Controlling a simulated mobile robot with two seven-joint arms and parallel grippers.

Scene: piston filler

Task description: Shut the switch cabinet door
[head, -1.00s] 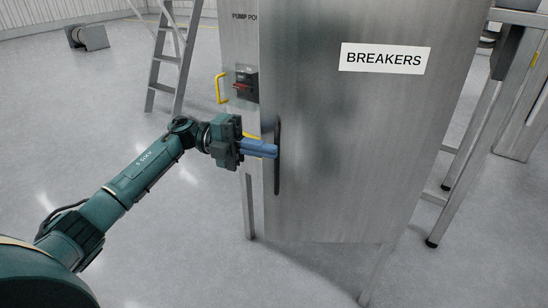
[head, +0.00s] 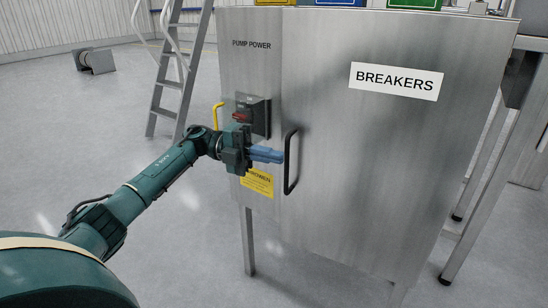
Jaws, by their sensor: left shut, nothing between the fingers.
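The switch cabinet door (head: 370,170) is a large grey metal panel with a white BREAKERS label (head: 396,81). It has a black bar handle (head: 290,162) near its left edge. The door looks flush or nearly flush with the narrow PUMP POWER panel (head: 250,80) to its left; I cannot tell whether a small gap is left. My left gripper (head: 281,156) has blue fingers, shut and empty, with their tips just left of the handle. I cannot tell whether they touch the handle or door. My right gripper is not in view.
A red and black switch (head: 243,115) and a yellow handle (head: 217,115) are on the cabinet's left side, close to my left wrist. A yellow label (head: 258,183) is below. A ladder (head: 170,80) stands behind left. Coloured bins (head: 414,4) sit on top.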

